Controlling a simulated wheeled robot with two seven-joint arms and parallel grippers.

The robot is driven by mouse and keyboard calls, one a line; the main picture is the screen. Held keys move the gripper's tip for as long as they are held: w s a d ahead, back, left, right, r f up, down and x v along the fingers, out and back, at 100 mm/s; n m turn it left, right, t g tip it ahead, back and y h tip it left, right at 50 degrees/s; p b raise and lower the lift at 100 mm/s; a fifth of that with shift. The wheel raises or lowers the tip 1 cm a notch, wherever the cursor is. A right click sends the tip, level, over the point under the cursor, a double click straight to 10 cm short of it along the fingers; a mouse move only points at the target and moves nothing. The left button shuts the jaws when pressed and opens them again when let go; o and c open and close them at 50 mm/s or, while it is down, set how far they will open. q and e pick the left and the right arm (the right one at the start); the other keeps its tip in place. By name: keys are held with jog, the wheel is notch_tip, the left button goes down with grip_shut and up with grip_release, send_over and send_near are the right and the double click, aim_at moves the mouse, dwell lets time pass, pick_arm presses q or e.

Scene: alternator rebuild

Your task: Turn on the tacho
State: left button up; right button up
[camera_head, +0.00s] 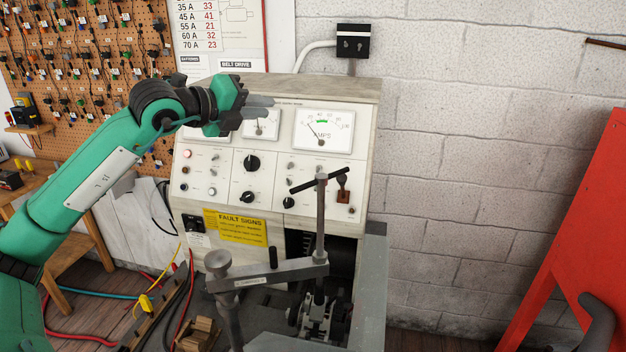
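The grey test bench panel (270,165) carries dials, knobs, small switches and lamps. A large AMPS meter (323,131) is at its upper right. A smaller meter (266,128) beside it is partly covered by my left gripper (262,106), and another meter further left is mostly behind my arm. I cannot read which control is the tacho's. My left gripper is in front of the panel's upper part, its grey fingers pointing right. The fingers overlap from this angle, so any gap is unclear. It shows no held object. My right gripper is not in view.
A black T-handle (320,182) on a post and a clamp arm (268,276) stand in front of the panel. A brown-handled lever (343,185) is at the panel's right. A red frame (570,230) stands far right. Cables lie at lower left.

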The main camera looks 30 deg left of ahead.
pick_arm(q)
jog(key=b, duration=1.6)
send_near(317, 171)
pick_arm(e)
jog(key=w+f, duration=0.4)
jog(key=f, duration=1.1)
pick_arm(q)
jog(key=p+x, duration=0.6)
jog(key=shift+w+d, duration=0.1)
jog(key=shift+w, duration=0.25)
jog(key=shift+w+d+f, duration=0.15)
jog(key=shift+w+f, duration=0.1)
jog(key=shift+w, duration=0.35)
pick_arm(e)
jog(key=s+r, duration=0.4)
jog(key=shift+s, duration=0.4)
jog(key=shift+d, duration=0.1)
pick_arm(q)
grip_shut()
